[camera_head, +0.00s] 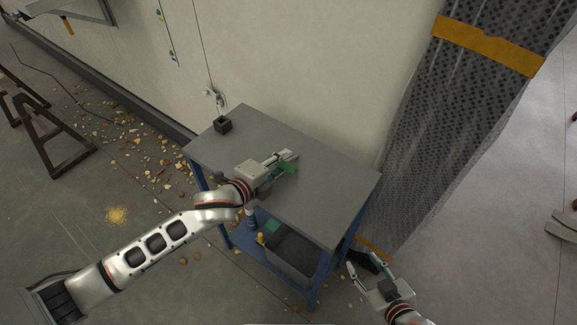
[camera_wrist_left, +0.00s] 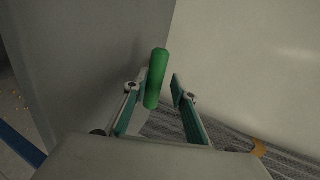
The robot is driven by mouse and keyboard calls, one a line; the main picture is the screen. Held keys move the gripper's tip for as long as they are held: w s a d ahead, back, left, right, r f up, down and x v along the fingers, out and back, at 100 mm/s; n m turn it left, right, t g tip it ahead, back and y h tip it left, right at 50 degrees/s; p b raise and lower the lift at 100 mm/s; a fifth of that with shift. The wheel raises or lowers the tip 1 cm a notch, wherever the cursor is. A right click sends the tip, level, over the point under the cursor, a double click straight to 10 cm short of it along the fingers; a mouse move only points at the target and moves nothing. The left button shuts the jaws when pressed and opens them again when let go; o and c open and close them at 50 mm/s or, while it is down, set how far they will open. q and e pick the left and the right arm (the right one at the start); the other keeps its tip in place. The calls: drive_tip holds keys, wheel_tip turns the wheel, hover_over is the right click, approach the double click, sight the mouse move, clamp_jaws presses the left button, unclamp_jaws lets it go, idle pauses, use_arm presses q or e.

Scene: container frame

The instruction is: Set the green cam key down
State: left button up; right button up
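The green cam key (camera_head: 287,167) is at the grey table top, beside the fingertips of my left gripper (camera_head: 281,158). In the left wrist view the green key (camera_wrist_left: 156,78) shows as a rounded bar between the two fingers of my left gripper (camera_wrist_left: 158,88). It is close to the left finger, and a narrow gap shows between it and the right finger. I cannot tell whether its underside fully touches the table. My right gripper (camera_head: 367,272) is open and empty, low beside the table's right front leg.
The table (camera_head: 330,190) has a small dark square block (camera_head: 222,125) at its far left corner; most of its top is clear. A grey bin (camera_head: 290,250) stands on the lower shelf. A mesh-covered column (camera_head: 450,110) rises close to the table's right side. Debris litters the left floor.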

use_arm(q)
drive_tip(key=shift+s+a+r+p, duration=0.15)
drive_tip(key=shift+s+p, duration=0.1)
drive_tip(key=shift+p, duration=0.05)
drive_tip(key=p+v, duration=0.1)
drive_tip(key=v, duration=0.5)
drive_tip(key=shift+s, duration=0.15)
drive_tip(key=shift+s+a+r, duration=0.25)
drive_tip(key=shift+s+a, duration=0.1)
drive_tip(key=shift+s, duration=0.05)
wheel_tip(320, 180, up, 7)
drive_tip(key=s+a, duration=0.1)
drive_tip(key=s, duration=0.1)
drive_tip(key=shift+a, duration=0.3)
drive_tip(key=shift+s, duration=0.2)
